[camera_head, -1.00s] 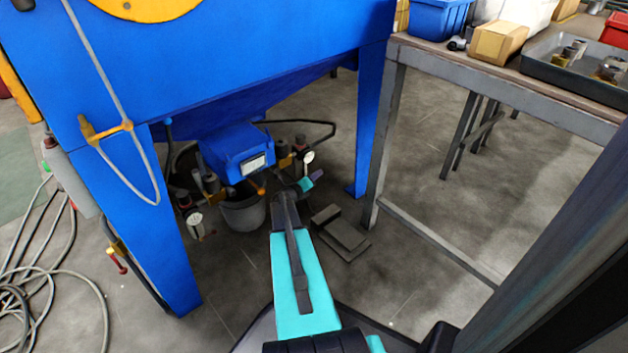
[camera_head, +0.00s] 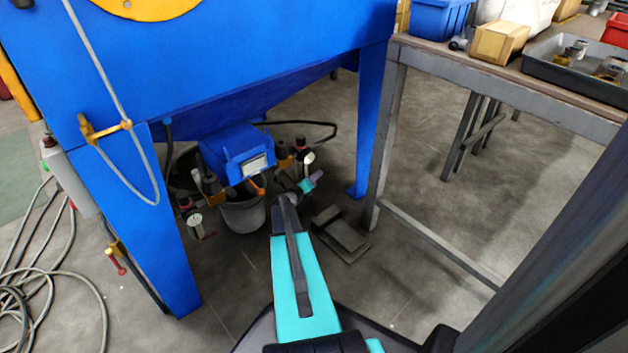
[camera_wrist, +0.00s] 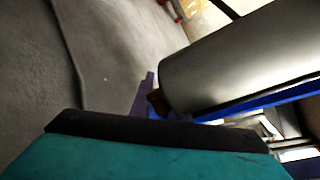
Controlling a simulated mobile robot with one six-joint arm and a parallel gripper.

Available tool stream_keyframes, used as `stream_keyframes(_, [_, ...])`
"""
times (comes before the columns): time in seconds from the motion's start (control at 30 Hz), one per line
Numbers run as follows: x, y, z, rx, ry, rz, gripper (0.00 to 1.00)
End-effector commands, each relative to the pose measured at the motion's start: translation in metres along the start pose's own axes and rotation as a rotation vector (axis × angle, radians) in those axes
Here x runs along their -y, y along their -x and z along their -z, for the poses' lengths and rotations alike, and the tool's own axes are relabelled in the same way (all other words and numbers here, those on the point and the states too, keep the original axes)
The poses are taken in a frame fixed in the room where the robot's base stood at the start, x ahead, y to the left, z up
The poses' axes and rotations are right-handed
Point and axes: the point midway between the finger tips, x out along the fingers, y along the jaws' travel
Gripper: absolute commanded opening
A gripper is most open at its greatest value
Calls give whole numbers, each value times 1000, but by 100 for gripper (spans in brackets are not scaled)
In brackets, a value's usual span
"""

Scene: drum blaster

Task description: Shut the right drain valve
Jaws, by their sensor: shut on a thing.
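In the head view, my gripper (camera_head: 313,181) reaches low under the blue blaster cabinet (camera_head: 230,80), beside the right-hand filter unit with its white round gauge (camera_head: 309,158). It is shut on a small part there, which I take for the right drain valve's handle.
A grey bucket (camera_head: 243,213) and a blue box (camera_head: 236,150) are just left of my gripper. A left gauge (camera_head: 196,219) sits farther left. A dark foot pedal (camera_head: 342,234) lies on the floor to the right. The cabinet leg (camera_head: 370,130) and workbench leg (camera_head: 386,150) stand beyond it.

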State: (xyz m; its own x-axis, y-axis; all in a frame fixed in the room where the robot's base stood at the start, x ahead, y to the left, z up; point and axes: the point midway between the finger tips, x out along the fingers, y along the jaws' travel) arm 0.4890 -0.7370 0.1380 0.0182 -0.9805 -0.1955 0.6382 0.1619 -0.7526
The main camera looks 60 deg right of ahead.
Motion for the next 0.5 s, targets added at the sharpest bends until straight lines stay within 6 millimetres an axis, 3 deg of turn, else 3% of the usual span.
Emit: stream_keyframes(0.5, [9, 0, -9, 107, 61, 139, 0])
